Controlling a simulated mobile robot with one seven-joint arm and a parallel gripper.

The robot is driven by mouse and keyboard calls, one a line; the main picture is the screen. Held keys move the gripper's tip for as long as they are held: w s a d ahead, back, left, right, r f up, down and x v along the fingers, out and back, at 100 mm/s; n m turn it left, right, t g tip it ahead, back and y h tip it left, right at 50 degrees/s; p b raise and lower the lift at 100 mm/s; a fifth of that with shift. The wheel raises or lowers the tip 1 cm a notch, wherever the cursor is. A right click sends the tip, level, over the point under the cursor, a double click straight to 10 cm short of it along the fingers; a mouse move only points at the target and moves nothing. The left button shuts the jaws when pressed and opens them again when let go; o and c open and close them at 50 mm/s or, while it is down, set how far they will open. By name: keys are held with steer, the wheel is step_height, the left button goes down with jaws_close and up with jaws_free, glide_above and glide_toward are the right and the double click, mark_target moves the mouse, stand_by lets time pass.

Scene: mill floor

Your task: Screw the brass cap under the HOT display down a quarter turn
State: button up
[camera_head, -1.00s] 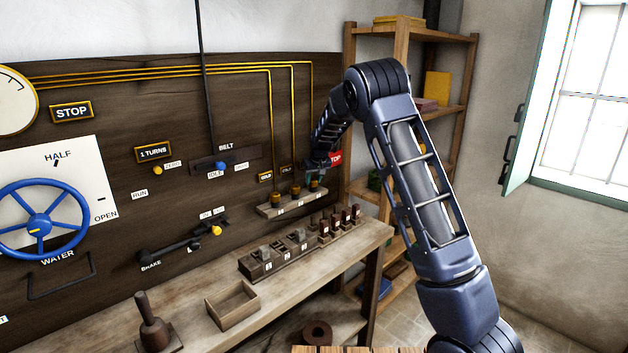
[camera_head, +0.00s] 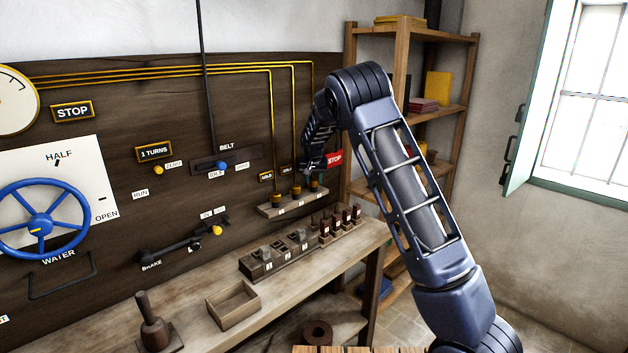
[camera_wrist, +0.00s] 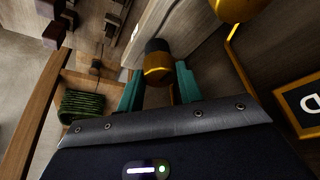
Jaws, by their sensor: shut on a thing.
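Three brass caps stand in a row on a pale ledge (camera_head: 266,211) on the dark board. The left cap (camera_head: 276,198) and middle cap (camera_head: 296,191) are free, each near a small display; the displays seem to read COLD. My gripper (camera_head: 314,177) is over the right cap (camera_head: 314,186) and hides the display above it. I cannot read HOT in any view. In the wrist view my teal fingers (camera_wrist: 159,84) are shut on this brass cap (camera_wrist: 158,66), one on each side. Another brass cap (camera_wrist: 232,8) shows at the top right.
A red STOP sign (camera_head: 335,159) is close to the right of my gripper. Below the ledge, a bench (camera_head: 185,318) carries dark blocks, upright pegs (camera_head: 340,222) and an open wooden box (camera_head: 233,306). A shelf (camera_head: 459,125) stands behind my arm.

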steer(key=o, duration=1)
steer(key=v, duration=1)
steer(key=shift+r, duration=0.35)
steer(key=shift+s, duration=0.15)
